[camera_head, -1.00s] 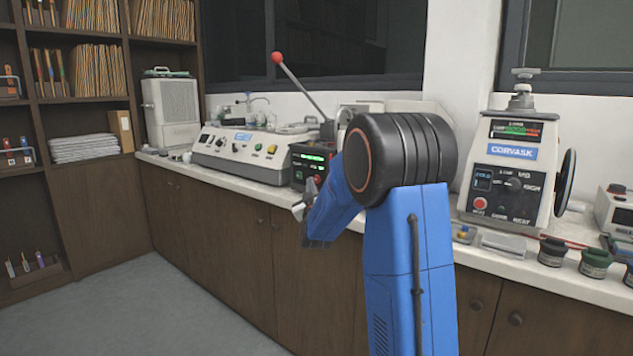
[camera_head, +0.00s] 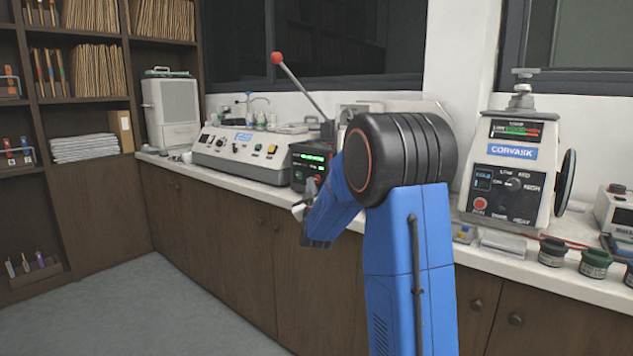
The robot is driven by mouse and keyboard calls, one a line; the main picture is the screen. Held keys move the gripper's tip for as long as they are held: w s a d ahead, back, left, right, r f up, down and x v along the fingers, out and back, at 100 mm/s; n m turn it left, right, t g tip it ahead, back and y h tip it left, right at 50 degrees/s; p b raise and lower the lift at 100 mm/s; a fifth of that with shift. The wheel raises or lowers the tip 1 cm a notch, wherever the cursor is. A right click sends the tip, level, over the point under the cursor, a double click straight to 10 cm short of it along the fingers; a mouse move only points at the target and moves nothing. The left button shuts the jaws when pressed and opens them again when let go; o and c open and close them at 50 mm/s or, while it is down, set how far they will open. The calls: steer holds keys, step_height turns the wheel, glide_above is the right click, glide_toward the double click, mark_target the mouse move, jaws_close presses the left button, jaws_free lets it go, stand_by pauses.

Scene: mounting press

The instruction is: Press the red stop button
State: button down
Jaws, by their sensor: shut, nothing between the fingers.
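A round red button (camera_head: 480,204) sits low on the left of the dark panel of the white CORVASK machine (camera_head: 546,213), right of my arm. Another small red button (camera_head: 318,179) shows on the front of the black press box (camera_head: 299,173), which has a green display and a red-knobbed lever (camera_head: 300,88). I cannot read which one is marked stop. My gripper (camera_head: 299,211) is shut and empty, just in front of and below the black box's front, apart from the CORVASK button. My blue arm hides part of the counter and of the press.
A wide beige control unit (camera_head: 238,152) stands left of the press on the white counter. Several dark jars (camera_head: 552,252) line the counter's front edge at right. Wooden shelves (camera_head: 98,180) are at left. The floor (camera_head: 150,310) is clear.

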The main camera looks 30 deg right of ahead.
steer(key=shift+d, duration=0.2)
stand_by(0.6)
steer(key=shift+w+d, duration=0.15)
steer(key=shift+d, duration=0.05)
steer(key=shift+w+d, duration=0.1)
steer(key=shift+d, duration=0.25)
stand_by(0.8)
steer(key=shift+a, duration=0.1)
stand_by(0.3)
steer(key=shift+s+a, duration=0.3)
steer(key=shift+a, duration=0.35)
steer(key=shift+s+a, duration=0.3)
steer(key=shift+a, duration=0.5)
steer(key=shift+s+a, duration=0.25)
steer(key=shift+a, duration=0.5)
steer(key=shift+s+a, duration=0.3)
steer(key=shift+a, duration=0.5)
